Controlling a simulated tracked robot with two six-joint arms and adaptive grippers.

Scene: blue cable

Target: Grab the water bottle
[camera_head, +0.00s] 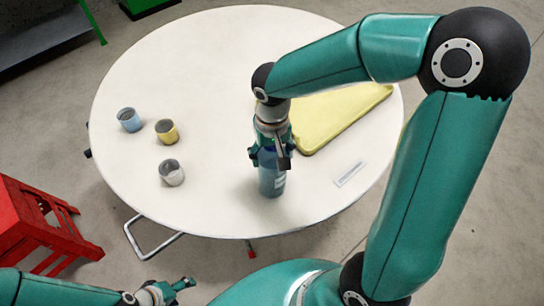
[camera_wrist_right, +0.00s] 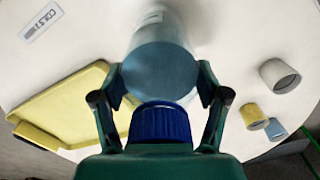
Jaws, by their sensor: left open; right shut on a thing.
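The water bottle (camera_head: 271,182) is blue and stands upright on the round white table (camera_head: 220,60), towards its near side. In the right wrist view the bottle (camera_wrist_right: 163,68) shows from above, with a dark blue cap (camera_wrist_right: 160,123). My right gripper (camera_head: 270,158) comes down over the bottle from above. In the wrist view its two fingers (camera_wrist_right: 160,85) are on either side of the bottle's upper part, shut on it. The gripper hides the cap in the head view. My left gripper (camera_head: 183,285) is open and empty, low at the front, away from the table top.
A yellow tray (camera_head: 340,115) lies right of the bottle, with a white label (camera_head: 350,173) nearer. Blue (camera_head: 129,120), yellow (camera_head: 167,132) and grey (camera_head: 172,173) cups stand on the left. A red stool (camera_head: 35,225) is on the floor at left.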

